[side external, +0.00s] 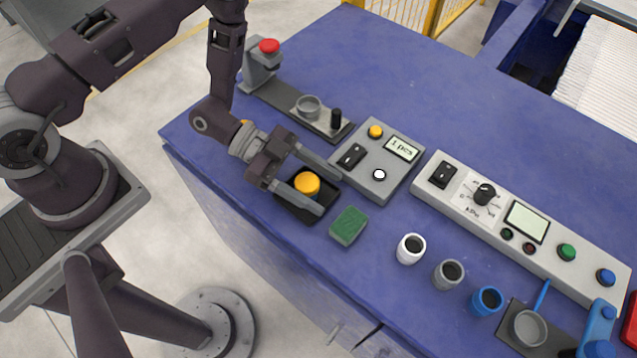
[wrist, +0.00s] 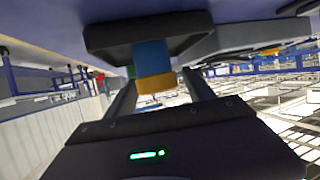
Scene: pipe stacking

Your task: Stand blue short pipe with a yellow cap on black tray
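The blue short pipe (wrist: 151,58) with its yellow cap (side external: 307,183) stands upright on the black tray (side external: 292,208), cap up; its blue body is mostly hidden in the side view. In the wrist view the yellow cap (wrist: 156,86) is at the end of the pipe nearer me, and the other end meets the black tray (wrist: 105,40). My gripper (side external: 331,193) is open and level with the cap. One finger is on each side of the pipe, with gaps showing between fingers and cap.
A green block (side external: 348,226) lies close to the tray. White (side external: 410,248), grey (side external: 448,274) and blue (side external: 487,301) open pipes stand in a row to the right. A grey counter box (side external: 378,190) reading 1 pcs is beside the fingertips.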

